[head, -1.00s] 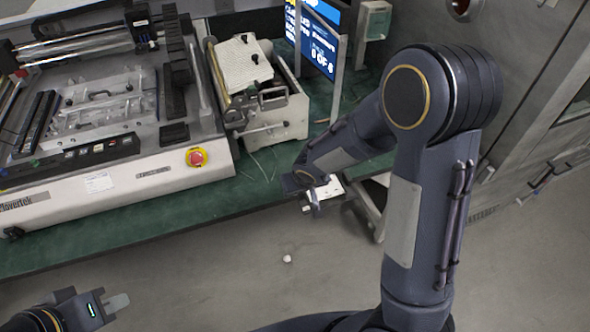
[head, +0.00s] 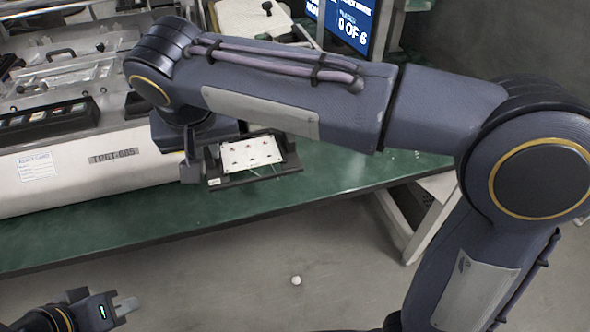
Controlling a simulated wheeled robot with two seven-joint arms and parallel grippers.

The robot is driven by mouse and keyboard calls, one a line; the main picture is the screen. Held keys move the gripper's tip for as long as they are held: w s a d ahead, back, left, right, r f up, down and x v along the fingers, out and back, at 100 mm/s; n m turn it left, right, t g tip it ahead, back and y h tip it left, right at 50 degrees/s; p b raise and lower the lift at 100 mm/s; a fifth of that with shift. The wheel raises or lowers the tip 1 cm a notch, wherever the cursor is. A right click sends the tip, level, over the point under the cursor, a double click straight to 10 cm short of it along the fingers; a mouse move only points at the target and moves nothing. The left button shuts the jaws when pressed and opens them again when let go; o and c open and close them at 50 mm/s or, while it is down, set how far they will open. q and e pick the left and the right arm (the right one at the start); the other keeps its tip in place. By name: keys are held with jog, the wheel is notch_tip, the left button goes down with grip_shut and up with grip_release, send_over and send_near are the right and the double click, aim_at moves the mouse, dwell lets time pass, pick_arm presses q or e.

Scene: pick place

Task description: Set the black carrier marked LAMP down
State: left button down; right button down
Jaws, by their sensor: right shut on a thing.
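A black carrier (head: 226,182) holds a white card with small red and dark marks. It shows in the head view at the middle left, over the green bench. The LAMP marking cannot be read. My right gripper (head: 203,162) is shut on the carrier's left end, and the forearm above hides part of its back. I cannot tell whether the carrier touches the bench or hangs just above it. My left gripper (head: 124,307) is at the lower left, low and away from the bench, with no thing seen in it; its finger gap cannot be made out.
A large white machine (head: 75,165) stands on the bench (head: 330,180) to the left of the carrier. A white device (head: 250,18) and a blue screen (head: 350,22) stand behind. Bare green bench lies right of and in front of the carrier. A small white ball (head: 296,281) lies on the floor.

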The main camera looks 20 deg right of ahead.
jog(key=shift+d+f, duration=0.1)
jog(key=w+d+f+b, duration=0.1)
jog(key=w+d+f, duration=0.1)
jog(key=d, duration=0.1)
jog(key=w+d+f+b, duration=0.1)
jog(key=w+d+f, duration=0.1)
jog(key=d+f, duration=0.1)
jog(key=w+d+f+b, duration=0.1)
jog(key=w+d+f, duration=0.2)
jog(key=d, duration=0.1)
jog(key=shift+f+b, duration=0.1)
jog(key=shift+b, duration=0.2)
jog(key=shift+w+d+f, duration=0.15)
jog(key=shift+d+f, duration=0.1)
jog(key=shift+f, duration=0.05)
jog(key=shift+w+d+f+b, duration=0.15)
jog(key=shift+f+b, duration=0.2)
jog(key=shift+f, duration=0.6)
jog(key=shift+w+d+f+b, duration=0.15)
jog(key=shift+f+b, duration=0.2)
jog(key=shift+f, duration=0.6)
jog(key=shift+s, duration=0.1)
jog(key=shift+f, duration=0.2)
jog(key=c, duration=1.5)
grip_release()
jog(key=shift+o, duration=0.2)
